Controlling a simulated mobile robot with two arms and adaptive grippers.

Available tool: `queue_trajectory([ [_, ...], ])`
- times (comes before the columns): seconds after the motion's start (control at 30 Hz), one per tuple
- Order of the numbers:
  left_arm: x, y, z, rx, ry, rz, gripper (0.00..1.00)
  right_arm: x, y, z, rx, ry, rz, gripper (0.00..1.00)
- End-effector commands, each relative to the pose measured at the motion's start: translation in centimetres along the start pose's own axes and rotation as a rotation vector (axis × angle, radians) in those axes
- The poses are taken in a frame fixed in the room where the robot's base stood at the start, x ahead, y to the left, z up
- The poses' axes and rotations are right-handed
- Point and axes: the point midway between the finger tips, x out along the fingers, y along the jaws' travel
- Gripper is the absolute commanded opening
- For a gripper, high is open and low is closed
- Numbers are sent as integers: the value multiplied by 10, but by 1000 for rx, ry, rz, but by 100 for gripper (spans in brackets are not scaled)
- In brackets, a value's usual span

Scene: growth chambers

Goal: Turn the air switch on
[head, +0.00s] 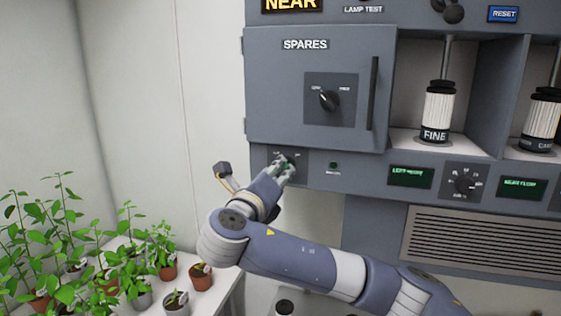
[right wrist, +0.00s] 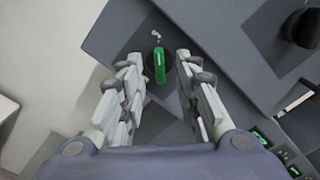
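The switch plate (head: 301,155) sits at the lower left of the grey panel, below the SPARES door. Its small labels are too blurred to read. My right gripper (head: 284,172) is in front of it and hides most of the switch. In the right wrist view, a green switch handle (right wrist: 160,65) stands between the tips of my right gripper (right wrist: 158,80). The fingers are open, with a gap on both sides of the handle. The handle looks nearly upright in that view. My left gripper is not in view.
The closed SPARES door (head: 270,90) carries a black knob (head: 329,100). A small green indicator (head: 333,165) is right of the switch. A lever with a dark knob (head: 223,169) juts out at left. Potted plants (head: 165,255) stand on a white table at lower left.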

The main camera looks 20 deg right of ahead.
Motion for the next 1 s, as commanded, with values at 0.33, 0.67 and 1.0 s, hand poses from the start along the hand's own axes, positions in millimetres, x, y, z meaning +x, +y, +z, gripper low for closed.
queue_trajectory([
  [0.33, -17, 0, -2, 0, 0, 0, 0, 36, 0, 0, 1, 0, 1, 30],
  [0.67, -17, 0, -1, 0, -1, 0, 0, 36, 0, -1, 1, 0, 0, 17],
  [1.0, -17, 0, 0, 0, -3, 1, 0, 36, 0, 0, 4, 0, 1, 0],
])
